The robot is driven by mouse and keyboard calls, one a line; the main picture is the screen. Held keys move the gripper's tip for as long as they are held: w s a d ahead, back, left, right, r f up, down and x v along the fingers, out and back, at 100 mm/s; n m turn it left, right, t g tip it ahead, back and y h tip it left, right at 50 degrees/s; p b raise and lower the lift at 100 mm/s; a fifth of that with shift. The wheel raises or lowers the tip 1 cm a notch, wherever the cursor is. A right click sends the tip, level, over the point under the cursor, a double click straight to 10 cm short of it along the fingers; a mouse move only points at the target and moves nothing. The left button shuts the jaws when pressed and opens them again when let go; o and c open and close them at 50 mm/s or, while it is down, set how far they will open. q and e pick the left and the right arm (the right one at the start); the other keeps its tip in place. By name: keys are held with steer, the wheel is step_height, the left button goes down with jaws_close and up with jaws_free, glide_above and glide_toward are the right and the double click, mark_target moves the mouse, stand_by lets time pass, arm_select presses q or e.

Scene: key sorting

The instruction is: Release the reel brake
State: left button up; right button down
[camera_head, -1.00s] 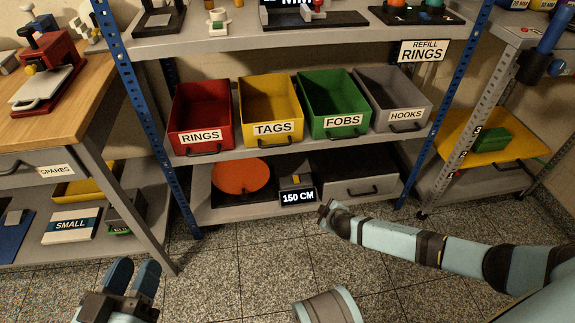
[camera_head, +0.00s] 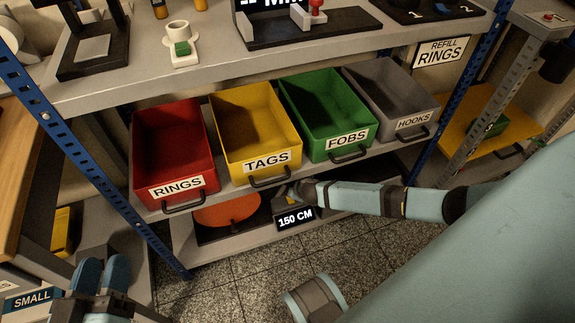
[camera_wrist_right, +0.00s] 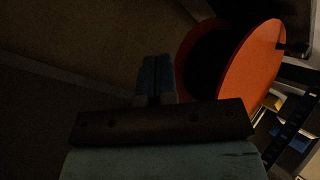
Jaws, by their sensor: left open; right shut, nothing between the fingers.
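The orange reel (camera_head: 228,211) lies on the lower shelf beneath the bins, and its disc edge shows in the right wrist view (camera_wrist_right: 255,70). A small black display reading "150 CM" (camera_head: 295,218) stands just right of it. My right gripper (camera_head: 287,193) reaches in from the right, above the display and beside the reel; its fingers (camera_wrist_right: 155,75) are shut and empty. The reel brake is not clearly seen; my right gripper and forearm cover the area above the display. My left gripper (camera_head: 102,275) is open and empty at the lower left.
Red RINGS (camera_head: 172,145), yellow TAGS (camera_head: 250,115), green FOBS (camera_head: 322,105) and grey HOOKS (camera_head: 385,85) bins sit on the shelf close above my right gripper. A blue rack post (camera_head: 85,160) stands left. The tiled floor (camera_head: 240,290) in front is clear.

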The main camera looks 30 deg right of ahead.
steer(key=f+b, duration=0.4)
steer(key=shift+w+d, duration=0.1)
steer(key=shift+w, duration=0.15)
steer(key=f+b, duration=0.3)
steer(key=shift+w+f, duration=0.1)
steer(key=shift+w, duration=0.1)
arm_select(q)
steer(key=shift+w+a+f+m+h+b, duration=0.15)
steer(key=shift+w+a+f+m+b, duration=0.1)
steer(key=shift+w+f+m, duration=0.3)
steer(key=shift+w+a+f+m+h+b, duration=0.25)
steer(key=shift+w+f+m, duration=0.15)
steer(key=shift+f+m, duration=0.4)
steer(key=shift+w+a+f+m+h+b, duration=0.1)
steer(key=shift+w+a+f+m+b, duration=0.15)
steer(key=shift+w+f+m, duration=0.4)
arm_select(e)
steer(key=shift+w+f, duration=0.15)
steer(key=shift+f, duration=0.65)
arm_select(q)
steer(key=shift+s+r, duration=0.15)
steer(key=shift+s, duration=0.05)
steer(key=shift+f+b, duration=0.3)
arm_select(e)
steer(key=shift+f, duration=0.45)
